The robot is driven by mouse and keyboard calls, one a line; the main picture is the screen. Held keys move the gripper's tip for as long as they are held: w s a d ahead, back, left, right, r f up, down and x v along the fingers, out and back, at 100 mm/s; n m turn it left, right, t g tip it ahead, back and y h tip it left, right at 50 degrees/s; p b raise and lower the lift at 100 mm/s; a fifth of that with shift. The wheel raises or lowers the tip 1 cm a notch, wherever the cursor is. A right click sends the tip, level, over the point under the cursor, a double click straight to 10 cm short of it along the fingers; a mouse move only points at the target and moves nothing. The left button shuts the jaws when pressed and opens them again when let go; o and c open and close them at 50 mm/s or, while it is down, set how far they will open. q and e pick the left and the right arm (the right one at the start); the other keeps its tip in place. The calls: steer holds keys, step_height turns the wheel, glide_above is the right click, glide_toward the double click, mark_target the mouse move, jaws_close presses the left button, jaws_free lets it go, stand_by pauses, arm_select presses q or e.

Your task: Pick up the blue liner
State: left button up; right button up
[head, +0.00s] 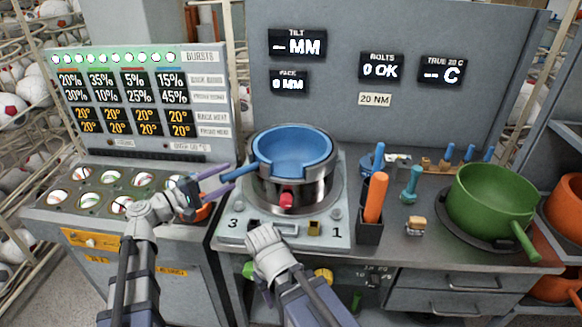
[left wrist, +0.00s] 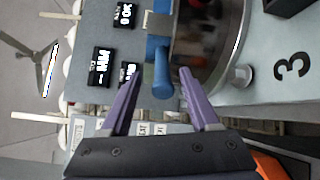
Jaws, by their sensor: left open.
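The blue liner (head: 292,150) is a round, open pan seated in a metal ring on the press. Its blue handle (head: 240,171) sticks out to the left. My left gripper (head: 228,178) is open at the handle's free end. In the left wrist view the purple fingers (left wrist: 160,75) stand on either side of the blue handle (left wrist: 161,72), with gaps showing. I cannot tell whether either finger touches it. My right arm shows in front of the press, but its gripper fingers do not show.
A green pot (head: 492,203) stands on the right of the bench. An orange-handled tool (head: 375,197) stands in a dark holder right of the press. A panel with round holes (head: 100,190) lies left. A display board (head: 390,45) rises behind the press.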

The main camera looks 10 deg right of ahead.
mark_target(239, 174)
arm_select(q)
steer(key=x, duration=0.5)
steer(key=shift+s+d+f, duration=0.1)
steer(key=shift+d+f, duration=0.05)
steer(key=shift+f, duration=0.05)
steer(key=shift+c, duration=0.4)
steer(key=shift+s, duration=0.1)
jaws_close()
stand_by(0.6)
